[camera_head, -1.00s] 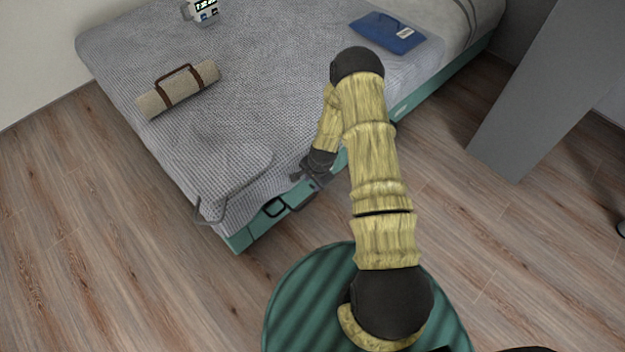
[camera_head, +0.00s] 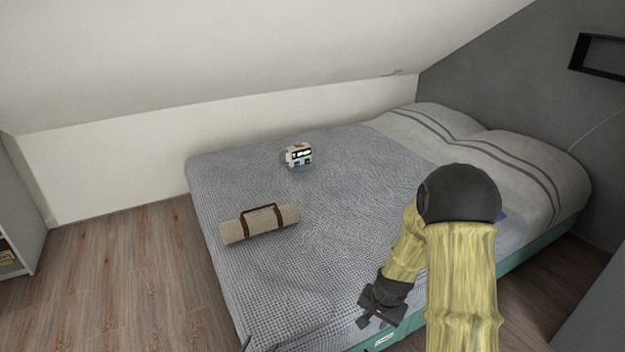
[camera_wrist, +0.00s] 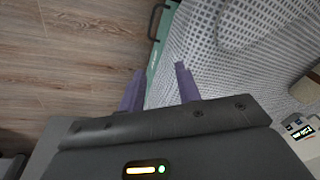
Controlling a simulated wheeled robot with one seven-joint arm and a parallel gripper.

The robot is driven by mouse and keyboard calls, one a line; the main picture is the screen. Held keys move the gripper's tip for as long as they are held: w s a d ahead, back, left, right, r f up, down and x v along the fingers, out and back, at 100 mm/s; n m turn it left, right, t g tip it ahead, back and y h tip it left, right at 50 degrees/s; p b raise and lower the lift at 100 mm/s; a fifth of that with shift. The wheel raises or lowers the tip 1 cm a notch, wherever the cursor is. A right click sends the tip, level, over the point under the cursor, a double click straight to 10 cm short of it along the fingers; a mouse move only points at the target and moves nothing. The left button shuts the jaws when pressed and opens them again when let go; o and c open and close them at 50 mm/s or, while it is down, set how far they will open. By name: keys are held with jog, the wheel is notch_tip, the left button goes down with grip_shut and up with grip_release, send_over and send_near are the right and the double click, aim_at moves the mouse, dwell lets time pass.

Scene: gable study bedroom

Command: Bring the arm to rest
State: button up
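My arm (camera_head: 462,270), with yellow wood-grained links and dark joints, reaches up from the bottom right of the head view and bends down at its elbow. My gripper (camera_head: 372,320) hangs at the near edge of the bed (camera_head: 330,200). In the wrist view my gripper (camera_wrist: 160,70) shows two purplish fingers standing apart with nothing between them. Below them lie the bed's edge and the floor. I cannot tell whether the gripper touches the bed.
A beige roll with brown straps (camera_head: 260,223) and a white digital clock (camera_head: 298,155) rest on the grey blanket. A blue item (camera_head: 502,215) is mostly hidden behind my arm. The green bed frame has a dark handle (camera_wrist: 155,20). Open wooden floor (camera_head: 120,270) lies left.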

jog(key=s+a+r+n, duration=0.1)
jog(key=s+r+n, duration=0.6)
jog(key=s+r, duration=0.95)
jog(key=w+p+v, duration=0.2)
jog(key=p+v, duration=1)
jog(key=w+a+r+p+v, duration=0.1)
jog(key=w+p+v, duration=0.1)
jog(key=p+v, duration=1)
jog(key=w+a+p+v, duration=0.1)
jog(key=w+p+v, duration=0.2)
jog(key=p+v, duration=0.9)
jog(key=shift+w+a+r+h+p, duration=0.25)
jog(key=shift+w+r+h+p, duration=0.05)
jog(key=shift+w+h+p, duration=0.1)
